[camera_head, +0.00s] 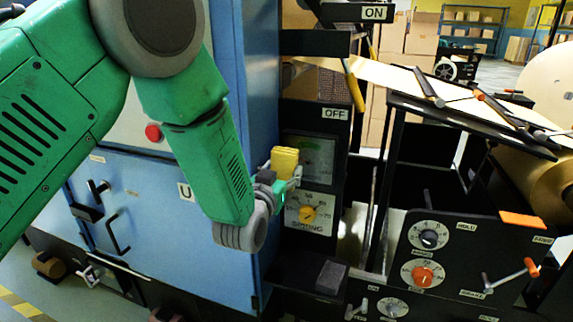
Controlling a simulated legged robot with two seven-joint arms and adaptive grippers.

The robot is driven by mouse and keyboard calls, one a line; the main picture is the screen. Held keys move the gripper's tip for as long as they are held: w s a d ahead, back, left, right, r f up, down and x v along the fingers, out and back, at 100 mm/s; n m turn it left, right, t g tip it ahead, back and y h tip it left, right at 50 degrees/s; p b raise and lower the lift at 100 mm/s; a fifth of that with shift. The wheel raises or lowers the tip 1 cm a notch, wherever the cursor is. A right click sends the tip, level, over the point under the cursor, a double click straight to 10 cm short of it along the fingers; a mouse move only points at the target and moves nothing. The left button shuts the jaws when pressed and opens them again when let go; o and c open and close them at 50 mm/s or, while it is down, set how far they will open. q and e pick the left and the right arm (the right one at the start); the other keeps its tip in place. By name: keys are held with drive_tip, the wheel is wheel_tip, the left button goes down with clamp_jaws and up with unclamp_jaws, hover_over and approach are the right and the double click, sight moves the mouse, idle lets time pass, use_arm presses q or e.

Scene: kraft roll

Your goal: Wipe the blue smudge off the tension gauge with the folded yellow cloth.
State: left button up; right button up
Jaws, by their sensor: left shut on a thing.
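My left gripper (283,178) reaches in from the left and is shut on the folded yellow cloth (285,161). The cloth is a small yellow block, held upright at the left side of the tension gauge (317,155), a dark square window on the black machine panel. The cloth overlaps the gauge's left edge in the picture; I cannot tell whether it touches the face. I cannot make out the blue smudge clearly; part of the gauge is behind the cloth and gripper. My right gripper is not in view.
Below the gauge is a dial with a yellow knob (308,213). A dark grey block (331,277) sits on the black ledge beneath. A blue cabinet (150,230) stands left. A control panel with an orange knob (422,276) and the large kraft roll (540,190) are right.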

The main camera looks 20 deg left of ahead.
use_arm(q)
drive_tip(key=shift+s, duration=0.25)
drive_tip(key=shift+s+p, duration=0.3)
drive_tip(key=shift+s, duration=1.1)
